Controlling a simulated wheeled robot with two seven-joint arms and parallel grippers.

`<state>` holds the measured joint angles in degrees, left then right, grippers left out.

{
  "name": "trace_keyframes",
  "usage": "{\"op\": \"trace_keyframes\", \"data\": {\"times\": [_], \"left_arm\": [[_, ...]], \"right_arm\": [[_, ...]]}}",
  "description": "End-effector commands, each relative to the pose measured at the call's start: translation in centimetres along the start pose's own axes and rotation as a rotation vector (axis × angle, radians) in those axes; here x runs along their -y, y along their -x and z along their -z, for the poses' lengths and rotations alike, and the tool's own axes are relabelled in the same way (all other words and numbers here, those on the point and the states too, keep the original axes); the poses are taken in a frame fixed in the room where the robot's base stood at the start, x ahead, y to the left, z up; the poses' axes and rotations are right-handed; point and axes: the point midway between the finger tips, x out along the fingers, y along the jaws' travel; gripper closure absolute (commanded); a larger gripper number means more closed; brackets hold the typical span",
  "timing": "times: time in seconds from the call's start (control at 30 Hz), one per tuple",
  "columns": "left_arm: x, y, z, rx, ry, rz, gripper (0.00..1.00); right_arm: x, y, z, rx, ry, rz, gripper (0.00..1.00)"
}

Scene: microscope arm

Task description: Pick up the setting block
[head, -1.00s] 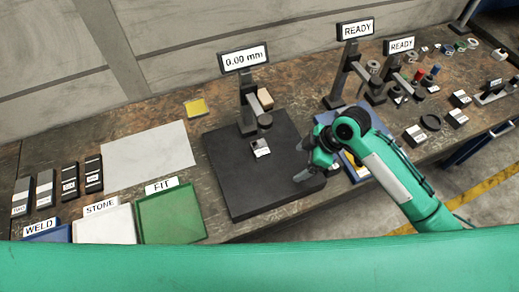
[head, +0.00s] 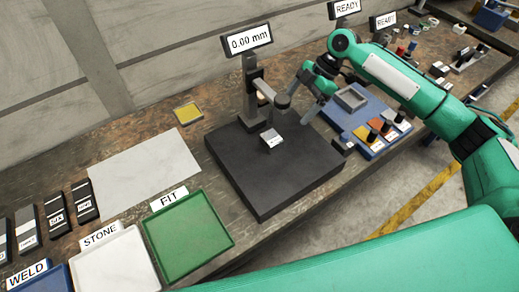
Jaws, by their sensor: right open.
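A small block (head: 272,139), pale on top with a dark mark, sits on the black base plate (head: 285,180) of the gauge stand, below and left of its round probe (head: 282,102). It looks like the setting block, but its marking is too small to read. My right gripper (head: 306,100) is open and empty, above the plate's back right, just right of the probe and apart from the block. My left gripper is not in view.
The stand's post carries a display (head: 249,39) reading 0.00 mm. A blue tray (head: 340,115) with small parts lies right of the plate. Green FIT (head: 190,240), white STONE (head: 120,262) and blue WELD (head: 45,280) trays stand front left. A pale sheet (head: 145,170) lies left.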

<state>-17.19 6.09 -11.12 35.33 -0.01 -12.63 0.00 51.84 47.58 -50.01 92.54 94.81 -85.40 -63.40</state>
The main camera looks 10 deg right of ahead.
Motion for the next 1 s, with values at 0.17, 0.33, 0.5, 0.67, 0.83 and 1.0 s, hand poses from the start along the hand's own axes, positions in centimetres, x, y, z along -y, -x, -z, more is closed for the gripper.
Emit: {"op": "trace_keyframes", "data": {"times": [0.17, 0.33, 0.5, 0.67, 0.83, 1.0], "left_arm": [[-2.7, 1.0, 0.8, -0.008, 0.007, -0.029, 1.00], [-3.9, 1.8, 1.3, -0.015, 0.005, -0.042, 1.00], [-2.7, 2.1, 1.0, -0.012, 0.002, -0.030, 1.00], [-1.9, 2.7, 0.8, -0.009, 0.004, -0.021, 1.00], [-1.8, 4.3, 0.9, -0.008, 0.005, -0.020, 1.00], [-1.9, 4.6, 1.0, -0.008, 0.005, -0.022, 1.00]], "right_arm": [[0.1, -2.7, 0.2, 0.000, 0.000, 0.004, 0.14], [0.1, -6.0, 0.2, -0.001, -0.001, 0.003, 0.14], [0.1, -7.9, 0.1, 0.000, -0.001, 0.001, 0.14], [0.2, -8.9, 0.1, 0.000, -0.001, 0.002, 0.14], [0.5, -11.2, 0.2, 0.000, -0.002, 0.003, 0.14], [0.4, -13.2, 0.0, 0.000, 0.000, 0.002, 0.14]]}}
